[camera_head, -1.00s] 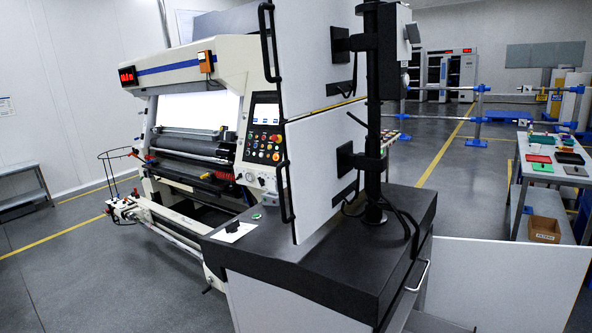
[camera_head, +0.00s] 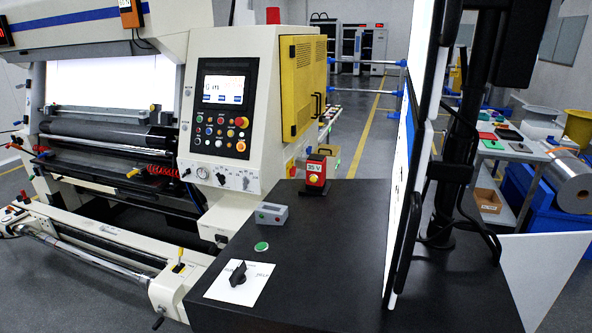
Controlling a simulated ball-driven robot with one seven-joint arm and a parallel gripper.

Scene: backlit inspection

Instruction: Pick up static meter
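My gripper is out of view.
A green button (camera_head: 261,246) and a black rotary switch (camera_head: 238,274) on a white plate sit on the bench's near left. A tall monitor panel (camera_head: 408,190) on a black post (camera_head: 465,130) blocks the right. The winding machine (camera_head: 250,100) stands behind left.

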